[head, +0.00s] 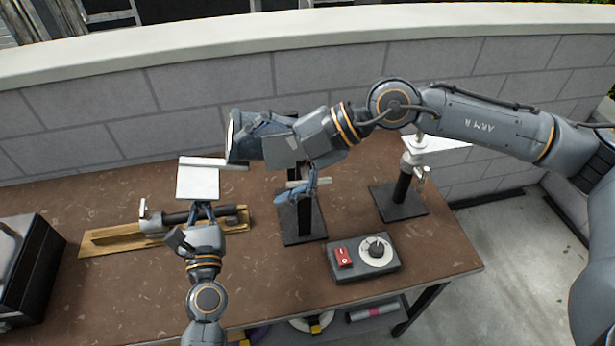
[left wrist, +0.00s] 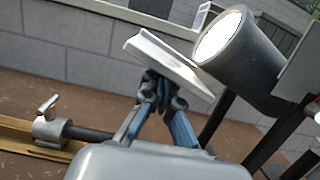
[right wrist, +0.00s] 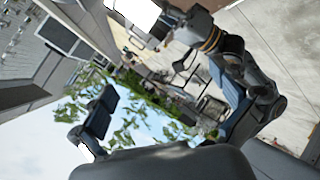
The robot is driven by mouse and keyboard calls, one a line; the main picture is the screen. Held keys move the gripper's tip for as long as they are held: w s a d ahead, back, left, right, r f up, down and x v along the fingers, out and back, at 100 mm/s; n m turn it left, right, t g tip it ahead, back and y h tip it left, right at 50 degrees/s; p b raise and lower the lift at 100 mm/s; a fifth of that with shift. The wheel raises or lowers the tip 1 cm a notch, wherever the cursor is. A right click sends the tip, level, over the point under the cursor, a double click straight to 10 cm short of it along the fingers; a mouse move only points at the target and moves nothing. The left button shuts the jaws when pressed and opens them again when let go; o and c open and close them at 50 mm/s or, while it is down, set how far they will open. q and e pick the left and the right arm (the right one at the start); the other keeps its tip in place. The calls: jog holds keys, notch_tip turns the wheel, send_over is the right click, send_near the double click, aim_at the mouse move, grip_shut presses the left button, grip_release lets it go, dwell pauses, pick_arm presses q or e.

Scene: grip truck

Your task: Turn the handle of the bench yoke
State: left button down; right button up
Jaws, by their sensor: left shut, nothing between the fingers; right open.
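The bench yoke appears to be the black upright stand (head: 303,225) in the middle of the table, carrying a grey cylindrical lamp (head: 240,140) with a lit face. The lamp also shows in the left wrist view (left wrist: 245,60). My right gripper (head: 278,152) is open at the lamp and yoke, covering much of them; I cannot tell whether it touches, and I cannot clearly make out the handle. My left gripper (head: 200,208) is shut and empty, just in front of a white plate (head: 198,182). In the left wrist view the plate (left wrist: 165,62) is tilted behind the fingertips.
A wooden board (head: 95,243) with a metal clamp lies left. A switch box (head: 345,275) with a dial sits front right, below a second stand (head: 400,212). A black case (head: 35,265) stands at the left edge. A block wall (head: 110,105) runs behind.

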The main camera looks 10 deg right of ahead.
jog(key=s+a+n+t+y, duration=0.2)
jog(key=s+a+n+y, duration=0.1)
jog(key=a+n+y, duration=0.3)
jog(key=n+t+h, duration=0.1)
jog(key=t+h, duration=1.4)
jog(key=h, duration=0.3)
send_near(307, 176)
jog(key=w, duration=0.9)
jog(key=shift+w+d+f, duration=0.1)
jog(key=shift+w+d, duration=0.05)
jog(key=shift+d, duration=0.1)
jog(key=c, duration=1)
